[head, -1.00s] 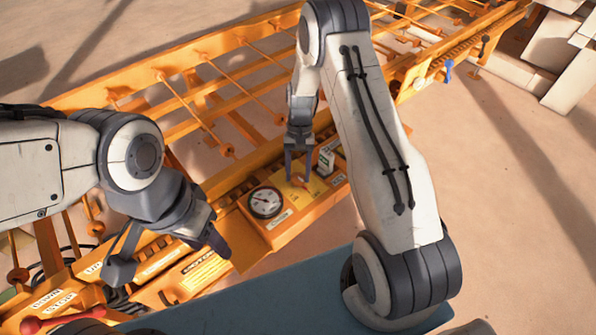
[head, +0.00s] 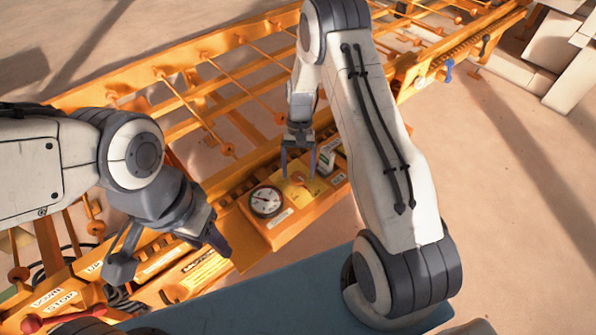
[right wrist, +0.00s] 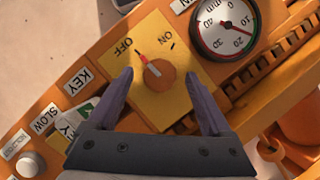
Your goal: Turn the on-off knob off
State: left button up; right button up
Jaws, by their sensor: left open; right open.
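The on-off knob (right wrist: 158,73) is a round orange knob on a yellow plate (right wrist: 181,101) lettered OFF and ON. In the right wrist view its pale, red-tipped pointer points up-left, towards the OFF lettering. In the head view the knob (head: 299,180) is small and its pointer cannot be read. My right gripper (head: 298,172) is open over the plate; in the right wrist view its fingers (right wrist: 158,76) stand on either side of the knob, with a gap on both sides. My left gripper (head: 172,256) is open and empty above the orange frame at the left.
A round gauge (right wrist: 226,25) sits beside the yellow plate. The KEY and SLOW labels and a white button (right wrist: 30,165) are at the plate's other side. A red lever (head: 75,318) lies at the lower left. Sandy ground is free at the right.

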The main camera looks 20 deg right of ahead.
jog(key=v, duration=0.9)
jog(key=shift+r, duration=0.35)
jog(key=shift+w+d, duration=0.1)
